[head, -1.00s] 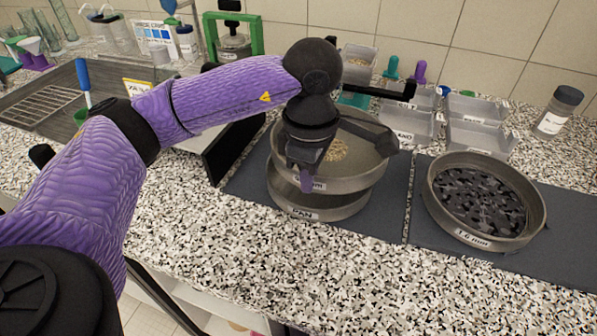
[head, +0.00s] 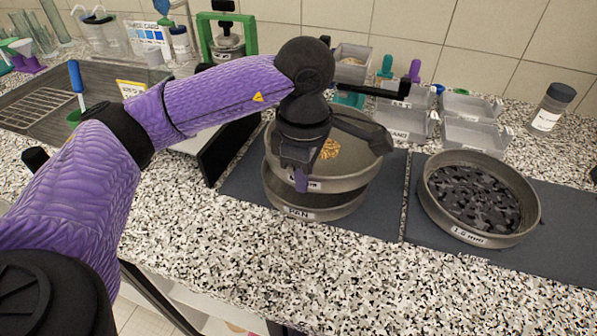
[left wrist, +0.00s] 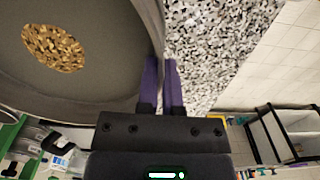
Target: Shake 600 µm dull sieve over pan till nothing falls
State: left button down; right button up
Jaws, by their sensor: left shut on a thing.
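The dull grey sieve (head: 355,176) is held over the pan (head: 318,212), which stands on the dark mat. A small heap of tan grains (head: 329,149) lies in the sieve; it also shows in the left wrist view (left wrist: 53,47). My left gripper (head: 301,180) is shut on the near wall of the sieve, its purple fingers on either side of the wall in the left wrist view (left wrist: 162,85). The pan's inside is mostly hidden. My right gripper is not seen.
A sieve labelled 1.6 mm (head: 440,212) with dark pieces stands on the mat (head: 400,235) at right. Grey trays (head: 470,135) and a dark-lidded jar (head: 552,108) are behind it. A sink (head: 40,105) lies at left. The front counter is clear.

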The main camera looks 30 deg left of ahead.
pick_arm(q)
jog(key=shift+w+d, duration=0.1)
dwell(2.4)
dwell(2.6)
